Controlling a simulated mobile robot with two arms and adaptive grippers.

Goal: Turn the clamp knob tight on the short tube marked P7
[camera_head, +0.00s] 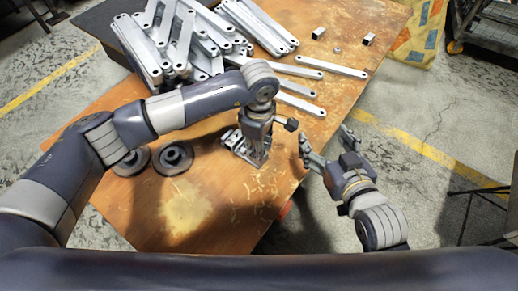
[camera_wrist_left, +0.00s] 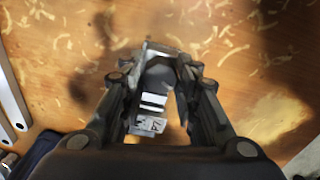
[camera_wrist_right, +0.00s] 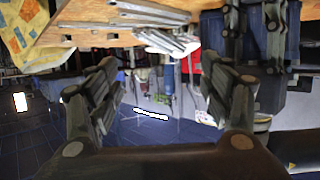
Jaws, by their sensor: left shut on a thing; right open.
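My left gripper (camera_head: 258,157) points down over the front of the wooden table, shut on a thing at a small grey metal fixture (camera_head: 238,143). In the left wrist view, its fingers (camera_wrist_left: 157,75) flank a dark rounded part (camera_wrist_left: 157,78) with white bands (camera_wrist_left: 153,102). A pale label with dark markings (camera_wrist_left: 148,125) shows below the bands; I cannot read it surely as P7. The knob cannot be told apart from the dark part. My right gripper (camera_head: 327,148) is open and empty, off the table's right edge; its spread fingers (camera_wrist_right: 160,80) show in the right wrist view.
Two dark flanged discs (camera_head: 173,158) lie left of the fixture on the table (camera_head: 215,225). Galvanized brackets (camera_head: 190,35) are piled at the back, with loose ones (camera_head: 330,67) to the right. Small blocks (camera_head: 318,33) lie beyond. The table's front is mostly clear.

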